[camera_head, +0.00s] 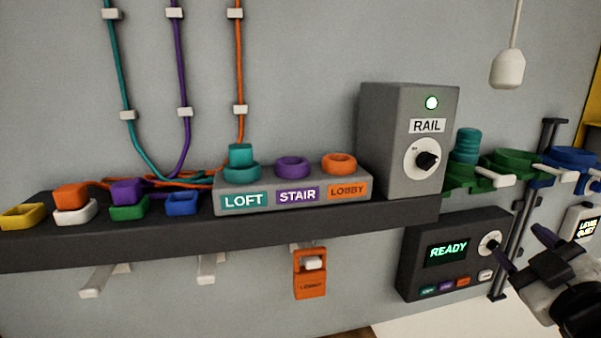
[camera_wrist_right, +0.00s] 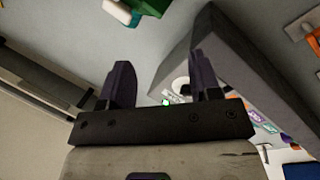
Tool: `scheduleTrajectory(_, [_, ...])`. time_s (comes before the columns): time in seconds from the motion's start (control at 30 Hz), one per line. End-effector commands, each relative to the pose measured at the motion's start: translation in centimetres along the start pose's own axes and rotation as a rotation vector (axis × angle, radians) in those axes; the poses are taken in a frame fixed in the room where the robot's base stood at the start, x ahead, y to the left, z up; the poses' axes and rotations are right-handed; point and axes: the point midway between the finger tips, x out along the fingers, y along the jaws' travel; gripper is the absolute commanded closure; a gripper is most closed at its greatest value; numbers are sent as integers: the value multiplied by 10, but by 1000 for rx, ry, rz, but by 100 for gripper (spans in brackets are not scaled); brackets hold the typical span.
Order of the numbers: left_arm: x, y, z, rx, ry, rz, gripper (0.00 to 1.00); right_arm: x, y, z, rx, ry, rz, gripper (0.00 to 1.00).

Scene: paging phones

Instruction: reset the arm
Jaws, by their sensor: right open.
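My right gripper (camera_head: 522,246) is at the lower right of the head view, with its two dark fingers apart and nothing between them. One fingertip shows close to the knob of the dark READY box (camera_head: 455,254); I cannot tell whether it touches. In the right wrist view the gripper (camera_wrist_right: 163,80) is also open and empty, with a grey box face beyond the fingers and a small green light (camera_wrist_right: 167,102) between them. My left gripper is not in view.
A dark shelf (camera_head: 100,245) carries coloured trays and a grey block (camera_head: 300,204) with LOFT, STAIR and LOBBY sockets. The RAIL box (camera_head: 408,135) stands on its right. Green cups (camera_head: 510,160) and a dark vertical rail (camera_head: 521,215) are near my right arm.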

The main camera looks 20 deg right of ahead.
Motion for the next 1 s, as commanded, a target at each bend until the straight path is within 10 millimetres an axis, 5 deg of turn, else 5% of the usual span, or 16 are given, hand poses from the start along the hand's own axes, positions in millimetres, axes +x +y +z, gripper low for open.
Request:
scheduleTrajectory(0.2, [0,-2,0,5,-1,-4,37,6,-86,63,52,-202,-97,43])
scheduleTrajectory(0.37, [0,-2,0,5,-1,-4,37,-13,-174,118,88,-365,-231,43])
scheduleTrajectory(0.57, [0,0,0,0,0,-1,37,-78,-290,179,153,-563,-453,43])
scheduleTrajectory(0.7, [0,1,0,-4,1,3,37,-141,-356,209,214,-701,-614,43])
scheduleTrajectory(1.0, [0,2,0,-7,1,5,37,-254,-419,248,305,-948,-804,43])
